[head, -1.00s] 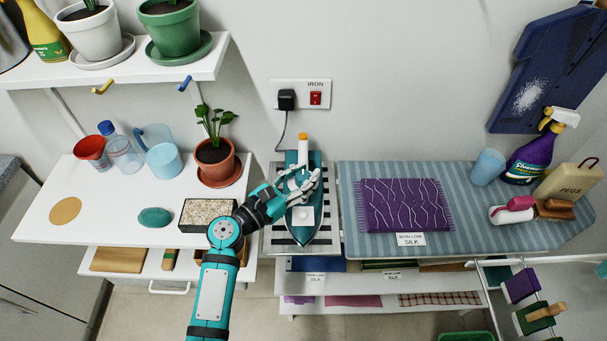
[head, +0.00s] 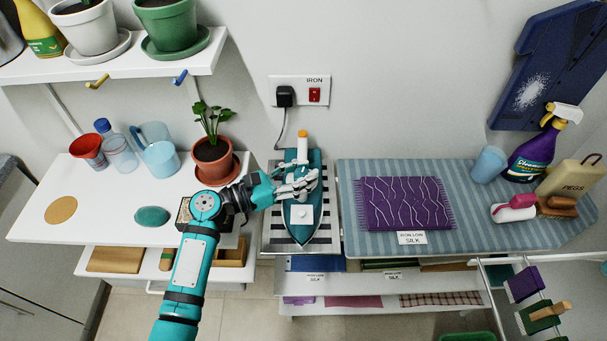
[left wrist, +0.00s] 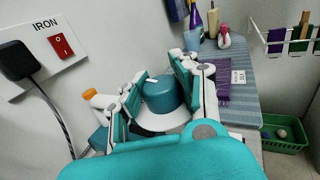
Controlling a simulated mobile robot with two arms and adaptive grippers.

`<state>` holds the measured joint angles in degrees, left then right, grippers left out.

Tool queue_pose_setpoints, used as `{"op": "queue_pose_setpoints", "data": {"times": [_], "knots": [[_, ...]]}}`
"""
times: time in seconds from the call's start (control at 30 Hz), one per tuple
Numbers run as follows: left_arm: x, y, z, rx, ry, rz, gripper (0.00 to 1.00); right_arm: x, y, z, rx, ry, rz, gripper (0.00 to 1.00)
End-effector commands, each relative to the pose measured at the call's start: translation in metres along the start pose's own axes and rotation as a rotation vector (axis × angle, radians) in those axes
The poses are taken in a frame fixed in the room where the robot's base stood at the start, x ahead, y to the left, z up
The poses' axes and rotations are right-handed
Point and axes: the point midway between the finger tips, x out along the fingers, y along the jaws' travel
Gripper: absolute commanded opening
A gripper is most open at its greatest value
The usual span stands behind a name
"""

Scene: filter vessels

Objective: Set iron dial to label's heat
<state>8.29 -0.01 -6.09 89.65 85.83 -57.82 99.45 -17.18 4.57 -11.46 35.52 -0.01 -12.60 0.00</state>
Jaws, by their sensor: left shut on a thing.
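The teal iron (head: 300,226) stands on a striped metal rest between the white counter and the ironing board. My left gripper (head: 302,182) reaches over it from the left, with its fingers on top of the iron. In the left wrist view, the fingers close on the iron's round teal dial (left wrist: 162,96), which has a white disc beneath it. The dial's mark and heat settings cannot be read. A white label (head: 411,238) at the board's front edge reads "IRON LOW SILK", below a purple fringed cloth (head: 404,203). My right gripper is not in view.
A wall plate marked IRON holds a black plug (head: 285,96) and a red switch (head: 315,95). A potted plant (head: 214,160) stands close behind my left arm. A spray bottle (head: 535,155) and brushes sit at the board's right end.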

Motion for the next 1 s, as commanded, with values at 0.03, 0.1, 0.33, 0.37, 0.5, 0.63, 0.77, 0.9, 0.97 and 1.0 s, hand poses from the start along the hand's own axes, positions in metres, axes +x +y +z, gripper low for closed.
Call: {"op": "queue_pose_setpoints", "data": {"times": [0.03,0.1,0.33,0.37,0.5,0.63,0.77,0.9,0.97,1.0], "knots": [[-0.001,0.004,-0.004,0.007,0.005,-0.044,0.0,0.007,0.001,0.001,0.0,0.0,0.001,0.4],[-0.001,0.004,-0.004,0.007,0.004,-0.109,0.0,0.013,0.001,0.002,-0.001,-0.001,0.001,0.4],[-0.001,0.004,-0.004,0.007,0.003,-0.324,0.0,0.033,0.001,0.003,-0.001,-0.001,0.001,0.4],[-0.001,0.004,-0.004,0.007,0.002,-0.35,0.0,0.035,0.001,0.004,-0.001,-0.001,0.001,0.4],[-0.001,0.004,-0.003,0.007,0.001,-0.465,0.0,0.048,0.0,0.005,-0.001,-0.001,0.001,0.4],[0.0,0.004,-0.003,0.006,0.001,-0.554,0.0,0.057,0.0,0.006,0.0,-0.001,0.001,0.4],[0.0,0.003,-0.002,0.006,-0.001,-0.623,0.0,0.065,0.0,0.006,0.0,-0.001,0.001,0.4],[0.0,0.003,-0.001,0.005,0.0,-0.674,0.0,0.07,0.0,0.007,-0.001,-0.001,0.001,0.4],[0.0,0.003,0.0,0.006,-0.001,-0.69,0.0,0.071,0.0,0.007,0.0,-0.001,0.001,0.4],[0.0,0.003,0.0,0.005,-0.002,-0.697,0.0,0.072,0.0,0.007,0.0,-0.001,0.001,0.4]]}}
